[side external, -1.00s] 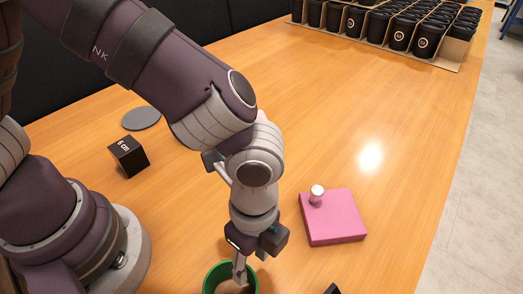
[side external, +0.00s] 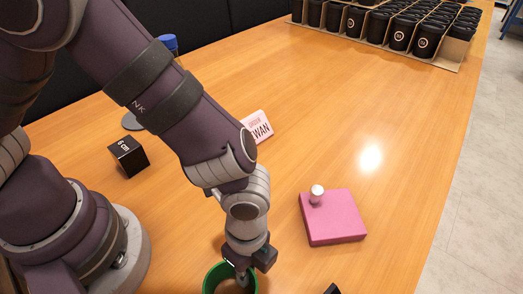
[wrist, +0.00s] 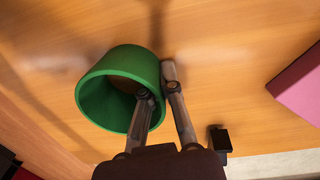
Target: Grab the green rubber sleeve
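The green rubber sleeve (wrist: 92,98) is an open ring in the left half of the wrist view. It also shows at the bottom of the side external view (side external: 211,278), partly cut off by the lower edge. My gripper (wrist: 157,80) is down at the sleeve's right wall. One finger reaches into the opening and the other is outside, against or very near the outer surface. The fingers are a small distance apart with the wall between them. I cannot tell whether they press on it. In the side external view my gripper (side external: 243,277) partly covers the sleeve's rim.
A pink block (side external: 333,217) with a small metal knob (side external: 317,193) lies to the right. A black cube (side external: 128,157) stands left, and a pink-and-white sign (side external: 257,127) stands behind my arm. Boxed black cups (side external: 400,35) are at the back. The table's middle right is clear.

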